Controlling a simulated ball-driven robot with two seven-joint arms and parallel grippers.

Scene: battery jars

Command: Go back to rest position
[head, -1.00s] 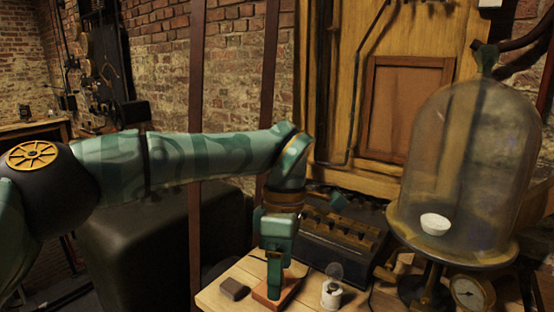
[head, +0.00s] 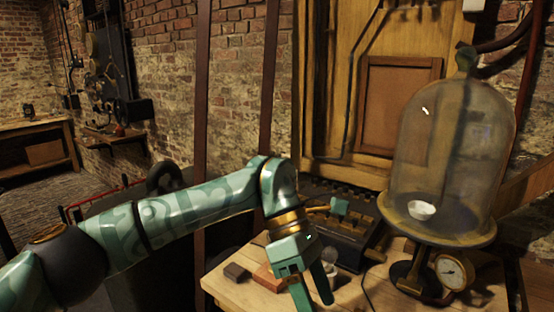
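My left gripper (head: 313,296) hangs over the front of the wooden table (head: 238,292), its fingers pointing down and spread apart. I see nothing between the fingers. My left arm comes in from the left, with its elbow low at the lower left. A reddish-brown block (head: 268,277) lies on the table just left of the gripper. My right gripper is not in view.
A dark grey block (head: 237,273) lies near the table's left edge. A dark box with a row of fittings (head: 335,234) stands at the back. A glass bell jar (head: 449,150) on a stand covers a white bowl (head: 421,210). A round gauge (head: 452,271) sits below it.

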